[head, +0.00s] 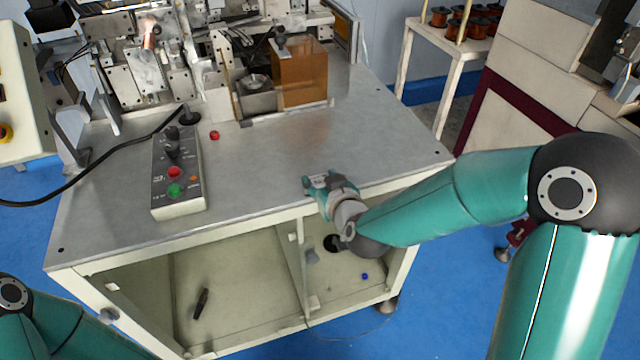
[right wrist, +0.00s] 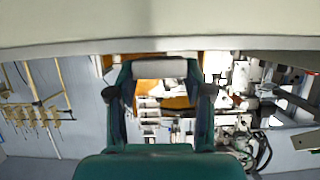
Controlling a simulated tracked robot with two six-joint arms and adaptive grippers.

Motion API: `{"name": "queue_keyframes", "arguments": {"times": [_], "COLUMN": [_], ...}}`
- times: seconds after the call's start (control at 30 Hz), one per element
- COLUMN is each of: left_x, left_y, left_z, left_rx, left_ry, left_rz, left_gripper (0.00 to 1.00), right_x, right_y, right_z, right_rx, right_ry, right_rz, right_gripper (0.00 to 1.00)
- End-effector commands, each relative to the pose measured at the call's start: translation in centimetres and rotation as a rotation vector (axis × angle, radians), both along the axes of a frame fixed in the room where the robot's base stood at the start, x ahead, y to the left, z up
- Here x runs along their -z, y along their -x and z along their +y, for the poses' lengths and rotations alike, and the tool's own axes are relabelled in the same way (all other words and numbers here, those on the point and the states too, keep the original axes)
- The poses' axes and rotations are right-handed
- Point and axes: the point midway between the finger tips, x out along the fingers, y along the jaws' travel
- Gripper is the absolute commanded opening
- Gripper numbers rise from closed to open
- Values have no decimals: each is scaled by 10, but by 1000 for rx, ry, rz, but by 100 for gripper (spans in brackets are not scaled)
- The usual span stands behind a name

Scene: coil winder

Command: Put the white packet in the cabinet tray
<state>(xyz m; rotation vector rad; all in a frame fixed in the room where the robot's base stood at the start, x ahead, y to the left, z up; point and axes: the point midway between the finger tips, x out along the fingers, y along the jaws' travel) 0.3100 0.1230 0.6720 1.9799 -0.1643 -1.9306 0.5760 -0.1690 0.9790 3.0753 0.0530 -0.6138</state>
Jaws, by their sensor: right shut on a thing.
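My right gripper (head: 316,184) is at the front edge of the machine's table top, above the open cabinet. In the right wrist view the right gripper (right wrist: 160,82) has a pale, flat thing, apparently the white packet (right wrist: 160,68), between its fingertips. In the head view the fingers mostly hide the packet. The open cabinet (head: 240,275) is under the table top, split by an upright divider. I cannot make out a separate tray from its pale floor. My left arm shows at the lower left, but its gripper is out of view.
A control box (head: 176,180) with buttons and a cable stands on the table top (head: 290,150). The cabinet holds a dark tool (head: 201,303) and a small blue thing (head: 365,276). A shelf with copper spools (head: 455,40) stands at the back right.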

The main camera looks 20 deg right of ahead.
Motion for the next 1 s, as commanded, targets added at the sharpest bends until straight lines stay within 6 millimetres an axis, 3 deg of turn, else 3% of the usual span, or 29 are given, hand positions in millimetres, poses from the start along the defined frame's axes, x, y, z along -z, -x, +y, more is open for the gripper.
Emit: {"name": "queue_keyframes", "arguments": {"times": [0.4,0.43,0.57,1.0], "left_x": [4,2,2,1], "left_y": [0,0,0,0], "left_z": [0,0,0,0], "left_rx": [0,0,0,0], "left_ry": [0,0,0,0], "left_rz": [0,0,0,0], "left_gripper": [40,40,40,40], "right_x": [9,8,8,4], "right_y": [0,0,0,4], "right_z": [0,0,0,0], "right_rx": [0,0,0,0], "right_ry": [-1,-1,-1,0], "right_rz": [-2,-2,-2,-3], "right_gripper": [29,56,76,76]}}
